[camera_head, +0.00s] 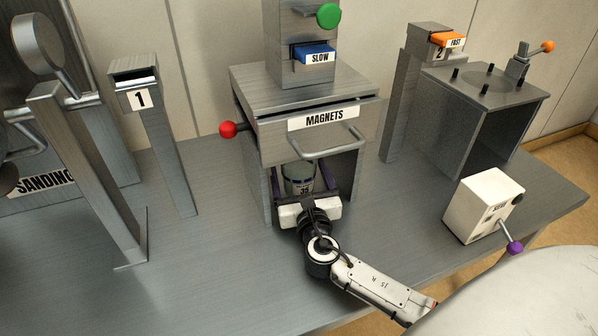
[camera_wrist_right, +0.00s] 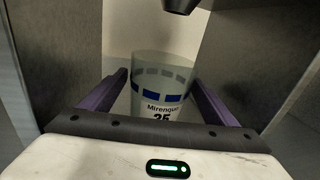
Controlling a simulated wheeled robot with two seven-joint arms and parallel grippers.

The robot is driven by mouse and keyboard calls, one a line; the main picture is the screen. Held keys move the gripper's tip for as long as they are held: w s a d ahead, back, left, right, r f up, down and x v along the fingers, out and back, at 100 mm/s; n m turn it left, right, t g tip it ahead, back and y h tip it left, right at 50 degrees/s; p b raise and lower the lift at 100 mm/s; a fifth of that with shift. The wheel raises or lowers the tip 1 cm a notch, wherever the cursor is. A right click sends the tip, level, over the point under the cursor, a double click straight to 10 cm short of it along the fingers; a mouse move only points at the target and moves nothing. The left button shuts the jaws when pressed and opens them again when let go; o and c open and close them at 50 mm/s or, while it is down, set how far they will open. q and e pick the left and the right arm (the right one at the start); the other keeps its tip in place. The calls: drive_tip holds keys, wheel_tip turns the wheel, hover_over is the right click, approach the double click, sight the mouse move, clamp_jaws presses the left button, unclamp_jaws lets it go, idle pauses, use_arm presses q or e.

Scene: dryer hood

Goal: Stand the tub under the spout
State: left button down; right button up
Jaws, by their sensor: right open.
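The tub (camera_head: 299,177) is a translucent greenish cup with a blue band and a label, standing upright in the open bay under the MAGNETS hood (camera_head: 262,130). It also shows in the right wrist view (camera_wrist_right: 160,75). A dark spout (camera_wrist_right: 183,4) hangs from above at the top of that view, a little right of the tub's middle; its exact depth relative to the tub I cannot tell. My right gripper (camera_head: 301,186) reaches into the bay, open, with its purple fingers on either side of the tub and visible gaps. My left gripper is out of view.
The bay's side walls (camera_head: 258,180) stand close to my right gripper. A handle (camera_head: 320,150) and a red knob (camera_head: 228,129) stick out from the hood. A white box (camera_head: 482,205) with a purple-knobbed lever stands at right. The front-left counter (camera_head: 215,270) is clear.

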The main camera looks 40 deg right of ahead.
drive_tip(key=v, duration=1.2)
drive_tip(key=shift+r, duration=0.2)
